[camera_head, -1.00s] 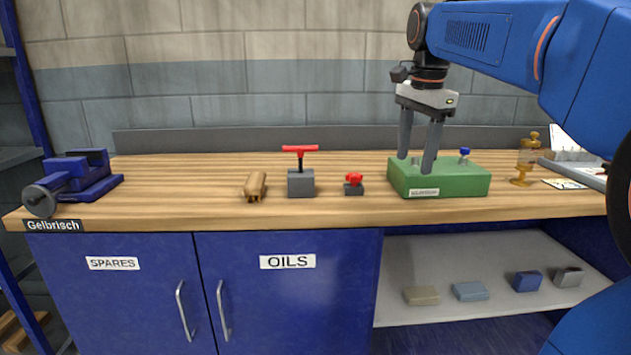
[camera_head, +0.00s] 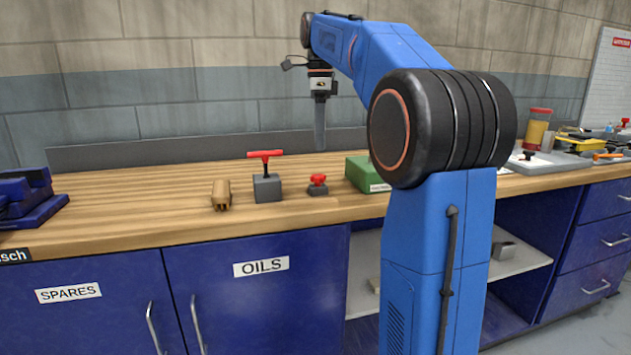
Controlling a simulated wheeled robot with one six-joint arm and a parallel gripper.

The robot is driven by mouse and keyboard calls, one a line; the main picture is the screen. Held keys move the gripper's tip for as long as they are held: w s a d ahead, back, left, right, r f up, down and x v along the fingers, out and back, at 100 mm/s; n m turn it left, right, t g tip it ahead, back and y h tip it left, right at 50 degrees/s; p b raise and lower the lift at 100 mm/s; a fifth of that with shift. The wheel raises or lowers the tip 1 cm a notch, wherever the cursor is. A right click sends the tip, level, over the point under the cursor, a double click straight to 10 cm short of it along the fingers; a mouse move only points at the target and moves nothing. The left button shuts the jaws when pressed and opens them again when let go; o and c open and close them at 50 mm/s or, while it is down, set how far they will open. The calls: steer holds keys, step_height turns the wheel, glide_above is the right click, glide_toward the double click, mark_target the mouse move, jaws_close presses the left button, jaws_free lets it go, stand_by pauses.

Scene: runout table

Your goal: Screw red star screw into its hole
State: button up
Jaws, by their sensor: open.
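The red star screw (camera_head: 318,179) has a red star-shaped head and stands upright in a small dark grey block (camera_head: 317,190) on the wooden bench. My gripper (camera_head: 320,146) hangs pointing down above and a little behind it in the picture, apart from it. Its fingers are seen edge-on, open, with nothing between them. The green block (camera_head: 362,174) stands to the right of the screw; my arm hides most of it. No hole for the screw can be made out in this view.
A red T-handle (camera_head: 265,156) stands in a grey block (camera_head: 267,188) to the left. A brown grooved piece (camera_head: 221,195) lies farther left, and a blue vise (camera_head: 25,198) sits at the left edge. A grey tray (camera_head: 545,165) with small parts is at the right.

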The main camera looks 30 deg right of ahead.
mark_target(318, 176)
step_height(318, 176, down, 7)
steer(key=shift+f, duration=0.1)
steer(key=shift+a+f, duration=0.2)
steer(key=shift+f, duration=2.5)
steer(key=c, duration=1.1)
